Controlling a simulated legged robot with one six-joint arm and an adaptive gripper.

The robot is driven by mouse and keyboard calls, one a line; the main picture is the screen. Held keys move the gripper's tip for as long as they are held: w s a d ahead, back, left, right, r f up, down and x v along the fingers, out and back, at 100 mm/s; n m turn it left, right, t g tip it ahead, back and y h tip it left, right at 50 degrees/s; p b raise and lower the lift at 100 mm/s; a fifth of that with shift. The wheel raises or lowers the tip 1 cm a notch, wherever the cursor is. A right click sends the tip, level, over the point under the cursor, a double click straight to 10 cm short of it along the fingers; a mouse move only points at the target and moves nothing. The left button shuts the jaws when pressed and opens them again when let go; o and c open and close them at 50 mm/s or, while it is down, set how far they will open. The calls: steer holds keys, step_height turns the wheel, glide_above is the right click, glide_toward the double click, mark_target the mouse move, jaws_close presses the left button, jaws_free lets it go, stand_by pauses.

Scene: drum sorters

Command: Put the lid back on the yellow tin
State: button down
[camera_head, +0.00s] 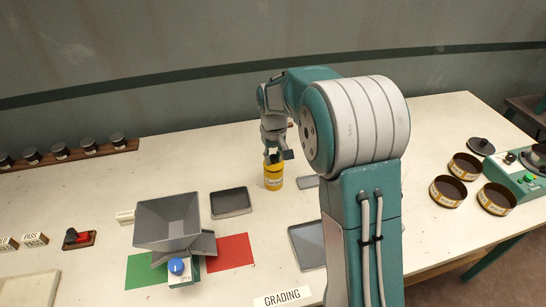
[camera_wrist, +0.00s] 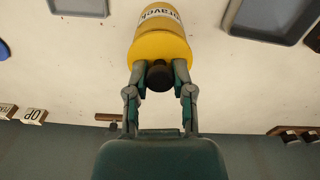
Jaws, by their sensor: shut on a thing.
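The yellow tin (camera_head: 273,182) stands upright on the table near the back middle. It also shows in the wrist view (camera_wrist: 160,22), with a white label reading "Gravel". A dark round knob (camera_wrist: 159,78) sits at its top end, between my fingers. My gripper (camera_head: 278,157) is directly above the tin, pointing down, and is shut on the knob of the lid. The lid's yellow top (camera_wrist: 160,50) looks in line with the tin. I cannot tell whether it is fully seated, as the fingers hide part of the rim.
A dark tray (camera_head: 231,203) and a grey hopper (camera_head: 168,220) stand left of the tin. Another tray (camera_head: 306,246) lies nearer the front, partly behind my arm. Several round containers (camera_head: 448,191) and a green machine (camera_head: 520,175) are at the right. Bare table surrounds the tin's back side.

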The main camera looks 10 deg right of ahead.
stand_by(0.3)
steer(key=shift+c, duration=2)
jaws_free()
steer(key=o, duration=0.4)
steer(key=shift+r, duration=3.55)
